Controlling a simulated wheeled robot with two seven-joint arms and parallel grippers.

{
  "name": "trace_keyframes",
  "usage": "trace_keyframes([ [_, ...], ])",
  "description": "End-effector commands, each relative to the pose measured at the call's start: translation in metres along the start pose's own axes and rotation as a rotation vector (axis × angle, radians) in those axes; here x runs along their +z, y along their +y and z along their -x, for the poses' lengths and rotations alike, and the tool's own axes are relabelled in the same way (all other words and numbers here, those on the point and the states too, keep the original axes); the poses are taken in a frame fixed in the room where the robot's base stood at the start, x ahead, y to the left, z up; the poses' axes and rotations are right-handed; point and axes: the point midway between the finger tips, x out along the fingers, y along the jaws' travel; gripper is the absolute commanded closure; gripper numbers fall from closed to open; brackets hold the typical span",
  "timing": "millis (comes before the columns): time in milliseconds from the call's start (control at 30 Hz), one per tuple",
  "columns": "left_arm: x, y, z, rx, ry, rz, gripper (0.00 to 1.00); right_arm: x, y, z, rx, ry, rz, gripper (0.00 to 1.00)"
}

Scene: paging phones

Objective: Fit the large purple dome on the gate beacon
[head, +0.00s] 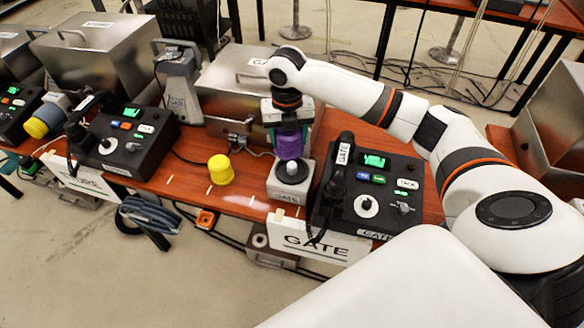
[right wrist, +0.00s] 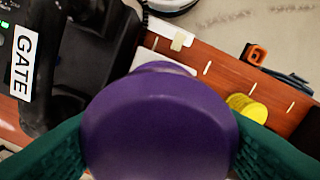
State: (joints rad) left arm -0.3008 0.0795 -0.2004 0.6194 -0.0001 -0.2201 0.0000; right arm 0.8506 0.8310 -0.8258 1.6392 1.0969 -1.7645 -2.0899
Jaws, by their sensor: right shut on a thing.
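The large purple dome (head: 290,146) is held in my right gripper (head: 289,136), whose fingers close on its sides. The dome is directly above the beacon's round top. I cannot tell whether they touch. In the right wrist view the dome (right wrist: 155,128) fills the middle between the green finger pads and hides the beacon. My left gripper is not in view.
A yellow dome (head: 221,169) sits on the table left of the beacon. The GATE console (head: 368,200) with its handset (head: 335,185) stands close on the right. A metal case (head: 230,85) is behind. A white GATE sign (head: 312,240) hangs at the front edge.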

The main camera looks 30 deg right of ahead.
Motion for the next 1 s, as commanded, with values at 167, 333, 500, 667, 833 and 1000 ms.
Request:
trace_keyframes([
  [167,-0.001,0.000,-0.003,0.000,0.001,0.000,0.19,-0.011,0.007,-0.006,0.004,-0.002,0.205,0.65],
  [333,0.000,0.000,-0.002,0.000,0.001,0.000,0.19,-0.014,0.010,-0.019,0.008,-0.006,0.275,0.65],
  [500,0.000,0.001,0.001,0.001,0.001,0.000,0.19,-0.013,0.009,-0.051,0.009,-0.007,0.279,0.65],
  [667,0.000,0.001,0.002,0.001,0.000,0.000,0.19,-0.014,0.008,-0.068,0.006,-0.003,0.279,0.65],
  [833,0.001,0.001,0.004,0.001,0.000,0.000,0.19,-0.013,0.009,-0.084,0.008,-0.005,0.278,0.65],
  [1000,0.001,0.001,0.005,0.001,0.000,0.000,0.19,-0.013,0.008,-0.106,0.008,-0.004,0.278,0.65],
])
